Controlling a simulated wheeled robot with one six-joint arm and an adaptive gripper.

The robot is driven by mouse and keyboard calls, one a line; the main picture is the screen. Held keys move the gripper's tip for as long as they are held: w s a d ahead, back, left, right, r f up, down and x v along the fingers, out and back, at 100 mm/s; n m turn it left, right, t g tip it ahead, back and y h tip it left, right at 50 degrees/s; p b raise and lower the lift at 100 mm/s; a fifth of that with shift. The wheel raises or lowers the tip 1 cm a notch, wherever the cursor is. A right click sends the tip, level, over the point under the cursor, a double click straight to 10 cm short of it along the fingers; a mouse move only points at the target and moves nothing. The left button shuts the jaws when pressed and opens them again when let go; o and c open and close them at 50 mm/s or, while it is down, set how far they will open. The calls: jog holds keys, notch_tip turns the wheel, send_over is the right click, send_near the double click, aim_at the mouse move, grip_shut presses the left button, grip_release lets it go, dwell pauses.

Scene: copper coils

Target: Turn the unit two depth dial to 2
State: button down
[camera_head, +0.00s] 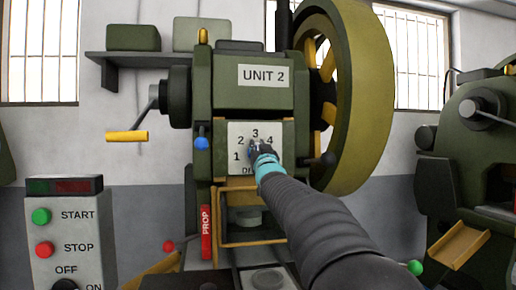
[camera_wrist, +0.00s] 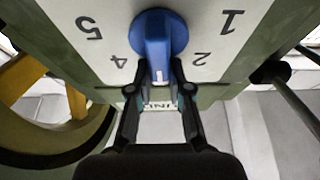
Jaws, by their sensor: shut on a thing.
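The unit two depth dial is a blue knob (camera_wrist: 160,28) on a white plate (camera_head: 235,130) marked with numbers, under the "UNIT 2" sign (camera_head: 264,76). In the wrist view the plate appears upside down, with 5 and 4 left of the knob and 2 and 1 right. The knob's narrow grip points down there, between 4 and 2, where 3 is hidden. My gripper (camera_wrist: 157,77) is shut on this grip, one finger on each side. In the head view my gripper (camera_head: 262,154) covers most of the knob, below the 3.
A large green flywheel (camera_head: 362,100) stands right of the dial. A crank with a yellow handle (camera_head: 127,137) and a blue-knobbed lever (camera_head: 201,142) are on the left. A red PROP bar (camera_head: 206,232) hangs below. A START/STOP panel (camera_head: 66,232) is at lower left.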

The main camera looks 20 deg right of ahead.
jog(key=shift+f, duration=0.1)
jog(key=shift+w+a+f+n+g+y+p, duration=0.15)
jog(key=shift+a+n+g+y+p, duration=0.2)
jog(key=shift+n+y, duration=1.35)
jog(key=shift+a+f+n+g+y+p, duration=0.15)
jog(key=shift+n+g+y+p, duration=0.25)
jog(key=shift+n, duration=2.45)
jog(key=shift+w+a+f+n+g+y+p, duration=0.1)
jog(key=shift+a+n+g+y+p, duration=0.25)
jog(key=shift+n+y, duration=1.45)
jog(key=shift+d+n+h, duration=0.1)
jog(key=shift+n+h, duration=0.4)
jog(key=shift+n, duration=0.05)
jog(key=shift+s, duration=0.1)
jog(key=c, duration=1.1)
grip_release()
